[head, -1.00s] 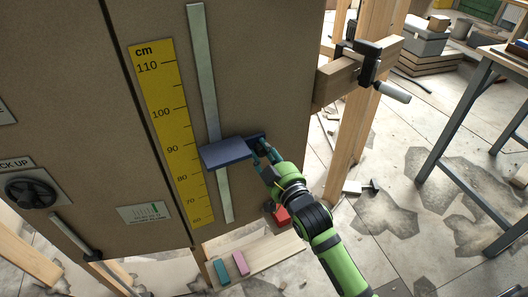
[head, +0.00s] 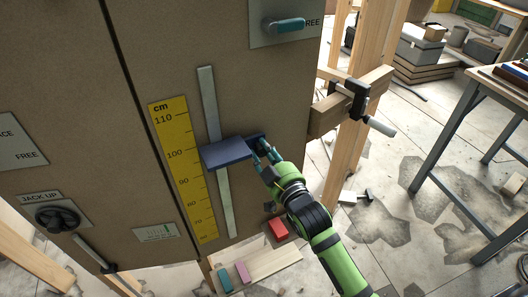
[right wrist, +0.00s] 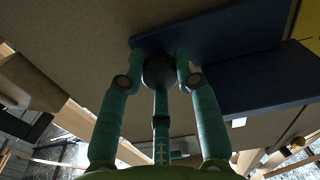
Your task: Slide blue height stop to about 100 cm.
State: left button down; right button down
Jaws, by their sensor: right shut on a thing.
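The blue height stop (head: 228,153) sits on a pale vertical rail (head: 209,100) on the brown panel. Its left edge is beside the yellow cm scale (head: 172,122), close to the 100 mark, as far as this tilted view shows. My right gripper (head: 262,147) is shut on the stop's right-hand end. In the right wrist view, the teal fingers close around a dark knob-like part against the blue stop (right wrist: 215,45), and their tips are partly hidden. My left gripper is not in view.
A clamp (head: 358,100) on a wooden beam sticks out right of the panel. A workbench (head: 490,90) stands at right. Rail shows bare above and below the stop.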

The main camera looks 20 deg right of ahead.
jog(key=shift+r, duration=0.15)
jog(key=c, duration=0.9)
grip_release()
jog(key=shift+s+f, duration=0.2)
jog(key=shift+s, duration=0.3)
jog(key=s+d, duration=0.2)
jog(key=s, duration=0.9)
jog(key=shift+w, duration=0.1)
